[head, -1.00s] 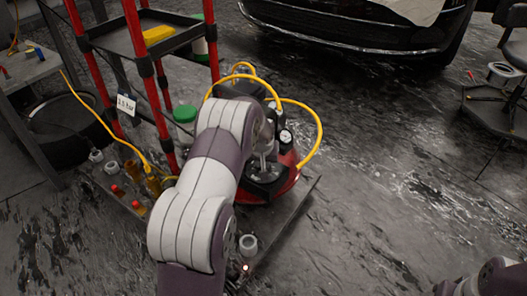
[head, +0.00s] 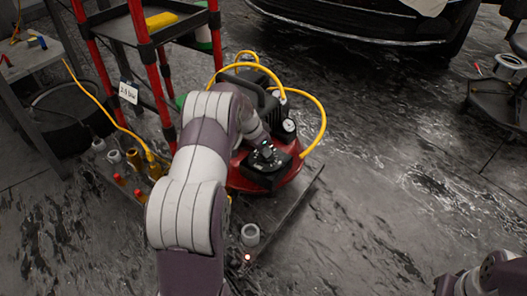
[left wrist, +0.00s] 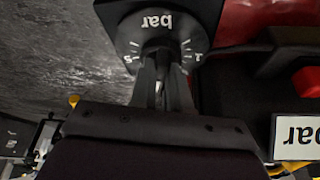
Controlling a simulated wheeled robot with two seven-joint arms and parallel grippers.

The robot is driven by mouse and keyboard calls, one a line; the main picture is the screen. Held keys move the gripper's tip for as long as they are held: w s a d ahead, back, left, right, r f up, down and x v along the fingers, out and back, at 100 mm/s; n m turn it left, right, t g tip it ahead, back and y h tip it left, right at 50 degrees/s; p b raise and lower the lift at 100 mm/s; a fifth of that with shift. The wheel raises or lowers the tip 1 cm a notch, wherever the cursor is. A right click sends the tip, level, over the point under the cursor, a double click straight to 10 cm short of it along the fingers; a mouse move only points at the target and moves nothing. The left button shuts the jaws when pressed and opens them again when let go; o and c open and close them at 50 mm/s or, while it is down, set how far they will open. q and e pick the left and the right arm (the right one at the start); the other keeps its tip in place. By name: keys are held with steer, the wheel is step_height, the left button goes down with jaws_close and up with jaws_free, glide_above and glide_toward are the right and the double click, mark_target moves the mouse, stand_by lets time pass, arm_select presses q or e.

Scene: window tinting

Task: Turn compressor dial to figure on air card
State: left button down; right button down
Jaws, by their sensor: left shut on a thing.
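The compressor (head: 290,165) is red and black with yellow hoses and stands on a low board. In the left wrist view its dial plate (left wrist: 165,22) is black, with an upside-down word "bar" and white scale marks. My left gripper (left wrist: 160,72) is shut on the dark dial knob (left wrist: 160,47) in the middle of the plate; the fingers hide part of the knob, and I cannot read its setting. In the head view the left gripper (head: 264,158) is at the compressor's front. The white air card (head: 128,92) hangs on the red rack; its figure is small, followed by "bar".
A red rack (head: 165,95) stands left of the compressor. Several small fittings and a white ring (head: 250,234) lie on the board (head: 290,215). A dark car (head: 370,20) is behind. Part of my right arm shows at the lower right.

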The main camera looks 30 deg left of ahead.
arm_select(q)
steer(key=shift+m, duration=0.4)
steer(key=c, duration=1.1)
jaws_free()
steer(key=p+v, duration=0.6)
steer(key=v, duration=0.6)
steer(key=shift+a+r, duration=0.25)
